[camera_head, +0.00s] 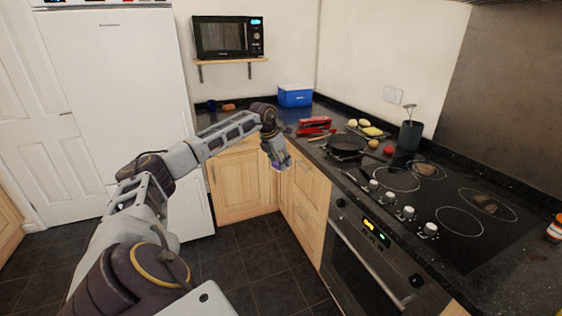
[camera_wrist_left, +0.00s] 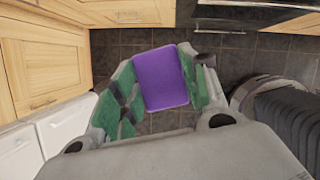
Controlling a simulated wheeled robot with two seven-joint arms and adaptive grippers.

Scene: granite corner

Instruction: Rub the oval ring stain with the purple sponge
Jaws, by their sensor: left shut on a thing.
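The purple sponge (camera_wrist_left: 160,78) is held between the green-padded fingers of my left gripper (camera_wrist_left: 158,92) in the left wrist view. In the head view my left gripper (camera_head: 277,161) points down in front of the counter edge, and only a sliver of purple shows at its tip. It is over the floor, apart from the hob. Two brown stains lie on the black hob, one at the back (camera_head: 426,169) and one nearer the right (camera_head: 486,204). I cannot tell from here which is an oval ring. My right gripper is out of view.
A frying pan (camera_head: 346,146) sits on the hob's left part, with a utensil pot (camera_head: 410,135) behind. A red stapler-like object (camera_head: 314,123), a blue box (camera_head: 295,96) and food on a board (camera_head: 370,130) stand on the counter. Knobs (camera_head: 408,213) line the hob's front.

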